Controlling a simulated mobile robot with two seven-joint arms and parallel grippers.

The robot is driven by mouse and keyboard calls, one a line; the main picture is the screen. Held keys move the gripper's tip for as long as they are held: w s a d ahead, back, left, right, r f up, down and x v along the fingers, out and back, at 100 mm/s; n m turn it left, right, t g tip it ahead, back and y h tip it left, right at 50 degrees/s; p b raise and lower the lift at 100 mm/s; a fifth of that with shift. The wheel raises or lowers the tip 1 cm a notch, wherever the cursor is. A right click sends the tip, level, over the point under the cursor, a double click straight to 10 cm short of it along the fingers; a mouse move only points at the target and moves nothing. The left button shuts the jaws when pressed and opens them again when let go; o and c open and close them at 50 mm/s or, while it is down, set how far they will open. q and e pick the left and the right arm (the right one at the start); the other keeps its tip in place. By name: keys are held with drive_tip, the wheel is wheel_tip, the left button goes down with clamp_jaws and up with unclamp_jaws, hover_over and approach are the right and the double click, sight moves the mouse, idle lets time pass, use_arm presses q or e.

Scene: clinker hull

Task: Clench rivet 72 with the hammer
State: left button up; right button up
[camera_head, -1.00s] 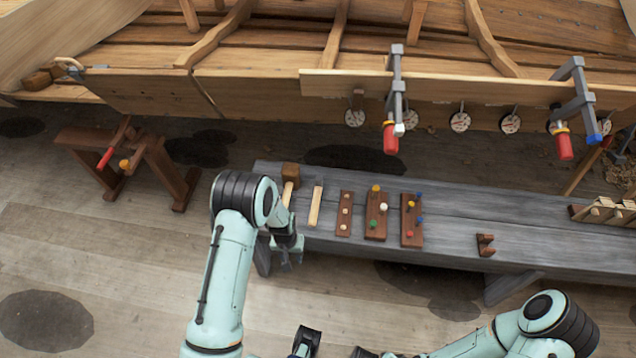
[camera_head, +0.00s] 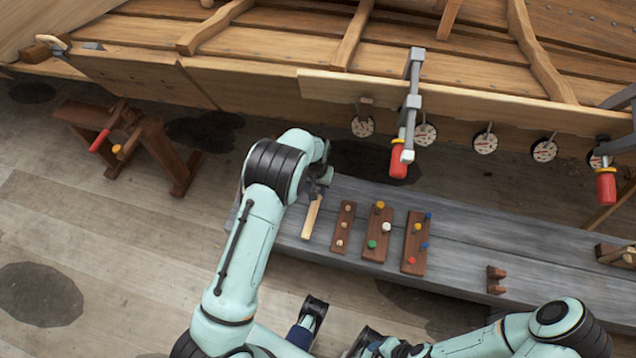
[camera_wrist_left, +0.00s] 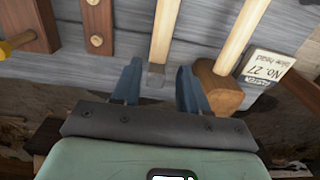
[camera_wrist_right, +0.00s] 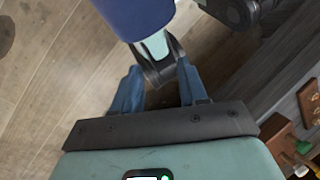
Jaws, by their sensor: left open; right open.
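A hammer with a small grey metal head (camera_wrist_left: 155,76) and a pale wooden handle (camera_head: 312,217) lies on the grey bench. My left gripper (camera_wrist_left: 157,82) is open, with its two fingers on either side of the hammer's head. In the head view, my left gripper (camera_head: 319,187) is over the bench's left end and hides that head. My right gripper (camera_wrist_right: 158,88) is open and empty, low over the floor in front of the bench. Rivet 72 cannot be picked out; round white discs (camera_head: 485,143) hang along the hull plank (camera_head: 450,100).
Peg boards (camera_head: 377,240) stand along the bench (camera_head: 460,235). A red-handled clamp (camera_head: 411,110) juts from the plank. A sawhorse (camera_head: 125,145) stands at left.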

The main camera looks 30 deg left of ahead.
use_arm(q)
drive_tip(key=shift+f, duration=0.6)
wheel_tip(320, 180, down, 6)
drive_tip(key=b, duration=0.4)
drive_tip(key=shift+f+b, duration=0.55)
drive_tip(key=shift+b, duration=0.1)
use_arm(e)
drive_tip(key=w+d+f+t, duration=0.1)
drive_tip(key=w+f, duration=0.3)
drive_tip(key=f, duration=0.1)
drive_tip(key=shift+f+h, duration=0.2)
drive_tip(key=shift+h, duration=0.1)
drive_tip(key=shift+d, duration=0.1)
use_arm(q)
clamp_jaws()
drive_tip(key=shift+s+f, duration=0.2)
drive_tip(key=shift+r, duration=0.25)
use_arm(e)
drive_tip(key=shift+r, duration=0.15)
use_arm(q)
drive_tip(key=shift+w+r+p, duration=0.2)
drive_tip(key=shift+r+p, duration=0.15)
drive_tip(key=shift+r, duration=0.2)
use_arm(e)
drive_tip(key=shift+r, duration=0.3)
